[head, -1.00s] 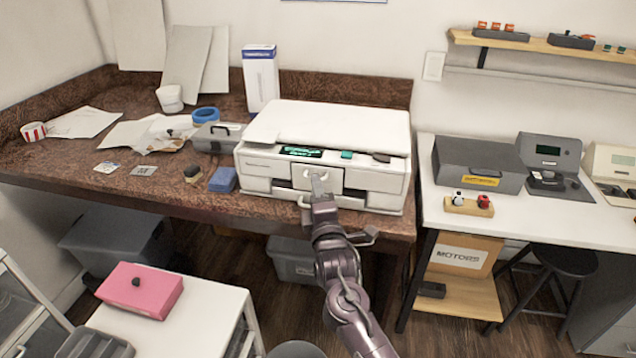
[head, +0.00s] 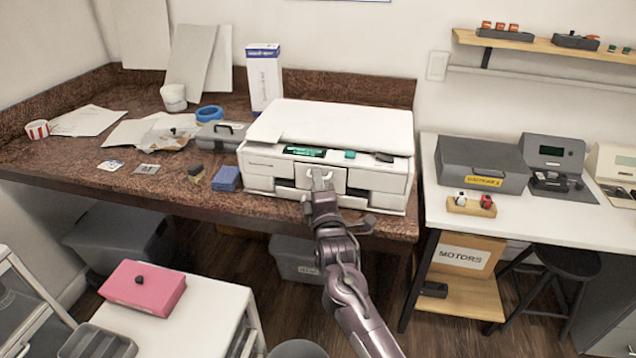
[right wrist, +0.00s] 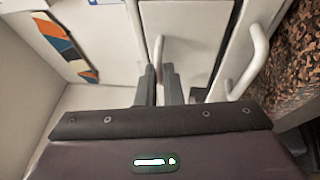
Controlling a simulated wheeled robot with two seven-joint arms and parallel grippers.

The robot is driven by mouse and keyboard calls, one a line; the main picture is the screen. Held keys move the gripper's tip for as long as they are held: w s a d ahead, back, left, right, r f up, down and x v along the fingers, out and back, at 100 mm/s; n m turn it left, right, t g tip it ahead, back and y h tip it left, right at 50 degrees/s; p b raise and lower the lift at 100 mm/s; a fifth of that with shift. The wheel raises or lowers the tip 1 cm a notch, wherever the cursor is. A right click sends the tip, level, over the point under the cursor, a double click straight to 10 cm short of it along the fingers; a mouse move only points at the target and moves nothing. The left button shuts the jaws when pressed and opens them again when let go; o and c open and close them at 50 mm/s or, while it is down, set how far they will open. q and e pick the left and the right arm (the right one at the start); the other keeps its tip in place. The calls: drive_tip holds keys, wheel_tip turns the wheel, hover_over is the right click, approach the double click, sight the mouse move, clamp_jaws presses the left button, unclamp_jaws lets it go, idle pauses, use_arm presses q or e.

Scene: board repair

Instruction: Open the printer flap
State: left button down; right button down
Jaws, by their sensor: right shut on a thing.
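The white printer (head: 340,123) stands on the brown speckled worktop. Its front flap (head: 334,186) is a white panel in the middle of the front face and looks upright. My right gripper (head: 321,180) is at the flap, reaching up from the front. In the right wrist view its two dark fingers (right wrist: 160,86) are shut on a thin white handle (right wrist: 157,50). A pale panel (right wrist: 194,40) lies beyond the fingers, and a second white bar (right wrist: 252,60) curves to their right. My left gripper is not in view.
A blue block (head: 226,178) and a grey case (head: 222,135) lie left of the printer. A tall white box (head: 264,80) stands behind it. A white table (head: 480,208) with grey devices is at the right. The worktop edge runs just below the printer.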

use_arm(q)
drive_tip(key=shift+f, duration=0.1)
